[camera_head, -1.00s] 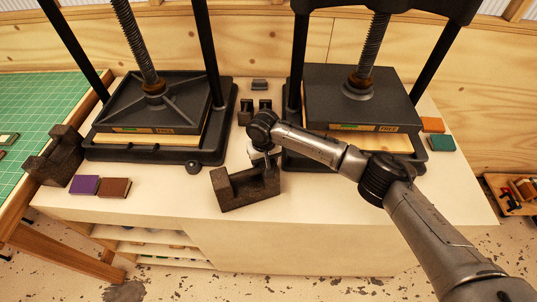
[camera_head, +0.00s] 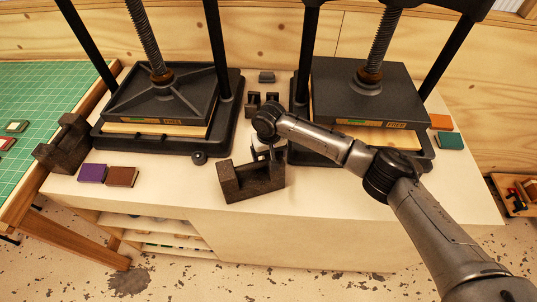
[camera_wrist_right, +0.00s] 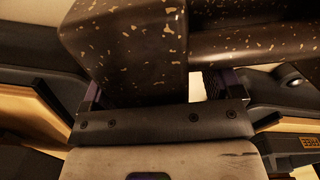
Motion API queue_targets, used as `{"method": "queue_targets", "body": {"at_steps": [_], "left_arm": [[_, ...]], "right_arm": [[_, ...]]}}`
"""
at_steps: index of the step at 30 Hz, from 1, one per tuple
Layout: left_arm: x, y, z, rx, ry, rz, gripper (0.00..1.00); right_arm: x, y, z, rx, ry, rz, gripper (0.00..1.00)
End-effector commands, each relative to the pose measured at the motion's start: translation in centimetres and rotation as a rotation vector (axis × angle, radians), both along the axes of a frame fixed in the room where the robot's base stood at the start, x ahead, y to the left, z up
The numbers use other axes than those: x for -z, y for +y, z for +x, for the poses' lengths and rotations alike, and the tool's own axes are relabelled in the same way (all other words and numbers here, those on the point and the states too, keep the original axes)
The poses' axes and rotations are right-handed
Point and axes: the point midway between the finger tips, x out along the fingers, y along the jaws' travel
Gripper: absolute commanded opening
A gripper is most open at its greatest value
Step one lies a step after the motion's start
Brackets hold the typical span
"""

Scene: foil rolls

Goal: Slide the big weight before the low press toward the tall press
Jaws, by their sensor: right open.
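A big dark U-shaped weight (camera_head: 245,188) stands on the pale bench top, in front of the gap between the two presses. The wrist view shows its gold-speckled surface (camera_wrist_right: 125,50) up close. My right gripper (camera_head: 268,152) is at the weight's right upright. In the wrist view the open fingers (camera_wrist_right: 148,92) lie on either side of that upright; I cannot tell whether they touch it. The left press (camera_head: 160,98) has a ribbed plate, the right press (camera_head: 335,85) a flat one. My left gripper is out of view.
Another big dark weight (camera_head: 63,145) stands at the bench's left end. Purple (camera_head: 92,173) and brown (camera_head: 122,176) blocks lie near the front edge. Small dark weights (camera_head: 253,101) stand between the presses. Orange (camera_head: 440,121) and teal (camera_head: 450,140) blocks lie at right.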

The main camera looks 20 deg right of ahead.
Motion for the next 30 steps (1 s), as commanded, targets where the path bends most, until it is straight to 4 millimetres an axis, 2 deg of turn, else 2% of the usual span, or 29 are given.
{"method": "queue_targets", "body": {"at_steps": [12, 18, 24, 30], "left_arm": [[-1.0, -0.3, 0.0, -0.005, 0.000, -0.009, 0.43], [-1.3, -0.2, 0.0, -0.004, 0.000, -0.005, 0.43], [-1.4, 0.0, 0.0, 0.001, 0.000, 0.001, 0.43], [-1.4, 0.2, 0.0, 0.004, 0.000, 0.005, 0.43]], "right_arm": [[-7.8, 0.0, 0.1, -0.001, -0.005, 0.001, 0.85], [-11.0, 0.0, 0.1, -0.001, -0.004, 0.002, 0.85], [-12.8, 0.0, 0.1, -0.002, -0.003, 0.001, 0.85], [-13.3, 0.0, 0.0, -0.002, -0.002, 0.001, 0.85]]}}
